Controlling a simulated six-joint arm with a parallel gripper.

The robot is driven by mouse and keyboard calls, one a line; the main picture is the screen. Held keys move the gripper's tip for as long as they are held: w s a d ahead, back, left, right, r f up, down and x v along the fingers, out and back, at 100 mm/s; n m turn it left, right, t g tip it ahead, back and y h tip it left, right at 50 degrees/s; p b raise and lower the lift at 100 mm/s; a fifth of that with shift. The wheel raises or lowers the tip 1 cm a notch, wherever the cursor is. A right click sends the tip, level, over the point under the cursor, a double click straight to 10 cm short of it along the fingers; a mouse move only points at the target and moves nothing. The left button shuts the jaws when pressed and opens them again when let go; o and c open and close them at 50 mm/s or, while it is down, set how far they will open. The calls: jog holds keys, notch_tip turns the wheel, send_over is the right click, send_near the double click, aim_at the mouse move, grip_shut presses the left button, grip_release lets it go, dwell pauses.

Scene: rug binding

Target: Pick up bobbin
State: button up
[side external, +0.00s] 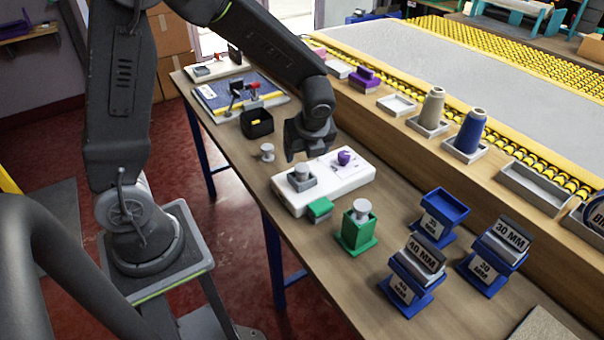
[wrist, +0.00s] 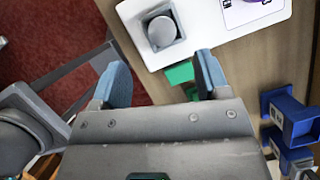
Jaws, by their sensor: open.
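Several grey bobbin-like pieces are in the side view. One small grey bobbin (side external: 267,152) stands alone on the table, left of my gripper. Another grey bobbin (side external: 361,208) sits in a green holder (side external: 358,236). A grey round piece (side external: 302,171) sits in a grey square seat on the white board (side external: 343,182); it also shows in the wrist view (wrist: 161,32). I cannot tell which one the task means. My gripper (side external: 307,152) is open and empty above the table, beside the board's far edge. Its fingers (wrist: 160,76) are spread apart in the wrist view.
A black open box (side external: 257,123) stands behind the lone bobbin. A green block (side external: 320,209) lies before the board, and a purple piece (side external: 344,157) sits on it. Blue holders (side external: 407,283) stand front right. Thread cones (side external: 471,131) stand on the ledge.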

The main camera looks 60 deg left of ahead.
aim_at(302, 167)
jog(key=shift+x, duration=3.9)
jog(key=shift+w, duration=0.1)
jog(key=c, duration=1)
